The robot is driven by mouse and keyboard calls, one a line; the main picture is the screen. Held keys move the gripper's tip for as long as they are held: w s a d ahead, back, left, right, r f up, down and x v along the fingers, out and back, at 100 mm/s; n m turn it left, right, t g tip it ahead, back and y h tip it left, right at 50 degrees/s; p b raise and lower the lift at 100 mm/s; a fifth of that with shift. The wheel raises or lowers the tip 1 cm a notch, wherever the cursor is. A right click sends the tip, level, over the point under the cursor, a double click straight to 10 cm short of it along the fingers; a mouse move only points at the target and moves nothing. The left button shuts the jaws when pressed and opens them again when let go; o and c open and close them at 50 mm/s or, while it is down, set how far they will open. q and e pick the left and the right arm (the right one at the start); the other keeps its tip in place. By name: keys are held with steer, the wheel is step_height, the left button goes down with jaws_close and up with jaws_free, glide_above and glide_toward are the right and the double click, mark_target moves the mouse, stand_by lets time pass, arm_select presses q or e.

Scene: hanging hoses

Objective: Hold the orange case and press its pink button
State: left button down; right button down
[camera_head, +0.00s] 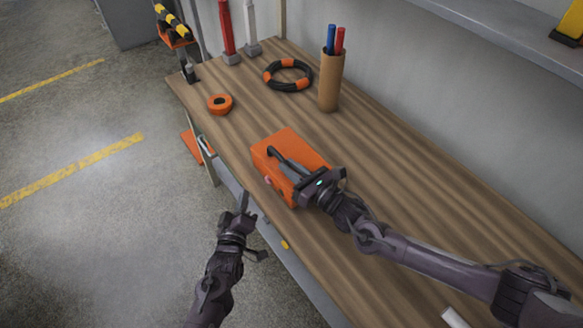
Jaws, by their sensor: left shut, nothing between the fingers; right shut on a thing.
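The orange case (299,145) sits on the wooden workbench near its front edge. A small pinkish spot on its front side, likely the pink button (268,181), faces the aisle and is hard to make out. My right gripper (286,168) reaches in from the right over the case and is shut on it, around the dark handle on top as far as I can tell. The gripper hides part of the case's top and right end. My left gripper (243,202) is shut and empty, in front of the bench edge, below and left of the case, apart from it.
An orange tape roll (220,103), a black and orange ring (287,75) and a brown holder (330,82) with a blue and a red marker stand farther back on the workbench (400,170). A wall runs along the right. Open floor (90,230) lies to the left.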

mark_target(260, 197)
arm_select(q)
steer(key=s+a, duration=0.1)
steer(key=a, duration=0.1)
steer(key=s+a, duration=0.1)
steer(key=shift+s+a, duration=0.4)
steer(key=shift+w+d, duration=0.1)
steer(key=shift+w+d, duration=0.85)
steer(key=shift+d, duration=0.3)
steer(key=shift+w+d, duration=0.9)
steer(key=shift+d, duration=0.25)
steer(key=shift+w+d, duration=0.85)
steer(key=shift+d, duration=0.3)
steer(key=shift+w+d, duration=0.1)
steer(key=shift+w+d, duration=0.25)
